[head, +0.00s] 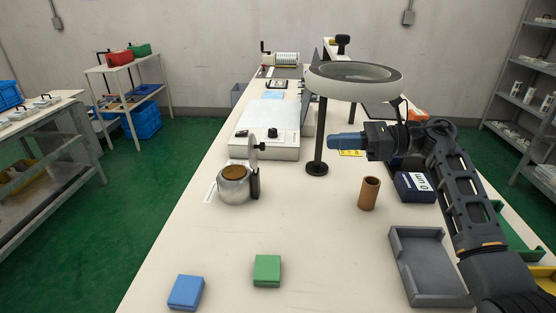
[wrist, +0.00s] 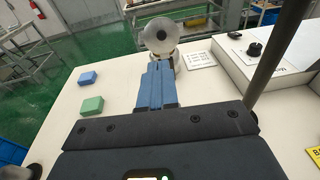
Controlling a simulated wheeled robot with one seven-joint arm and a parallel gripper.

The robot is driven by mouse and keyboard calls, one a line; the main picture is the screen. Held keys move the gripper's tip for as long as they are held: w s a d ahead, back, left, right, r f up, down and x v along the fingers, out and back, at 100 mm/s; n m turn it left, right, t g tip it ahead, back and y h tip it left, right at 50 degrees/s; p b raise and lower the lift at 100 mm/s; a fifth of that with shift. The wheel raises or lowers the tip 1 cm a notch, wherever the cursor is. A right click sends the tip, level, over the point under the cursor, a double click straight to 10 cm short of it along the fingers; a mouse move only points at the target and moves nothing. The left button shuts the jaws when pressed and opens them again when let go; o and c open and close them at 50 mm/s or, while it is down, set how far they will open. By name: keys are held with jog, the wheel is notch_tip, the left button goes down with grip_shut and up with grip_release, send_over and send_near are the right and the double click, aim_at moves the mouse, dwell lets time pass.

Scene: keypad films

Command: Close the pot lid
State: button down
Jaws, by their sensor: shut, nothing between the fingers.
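The pot (head: 233,190) is a small round metal vessel on the left-middle of the table, with a brown surface showing in its open top. Its lid (head: 252,152) stands raised on edge at the pot's right side, beside a dark upright part. In the wrist view the lid (wrist: 160,35) is a pale disc with a dark knob facing me, and it hides much of the pot. My gripper (head: 332,142) is shut and empty, with blue fingers pointing left, to the right of the pot and above the table. In the wrist view the fingertips (wrist: 160,68) point toward the lid, apart from it.
A ring lamp (head: 318,130) on a post stands between pot and arm. A brown cylinder (head: 369,193), a grey tray (head: 432,265), and blue (head: 186,292) and green (head: 267,270) blocks are on the table. A white device (head: 265,143) is behind the pot.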

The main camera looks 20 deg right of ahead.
jog(key=p+x, duration=0.2)
jog(key=x, duration=1.2)
jog(key=shift+f, duration=0.4)
jog(key=shift+w+r+p, duration=0.1)
jog(key=shift+p, duration=0.25)
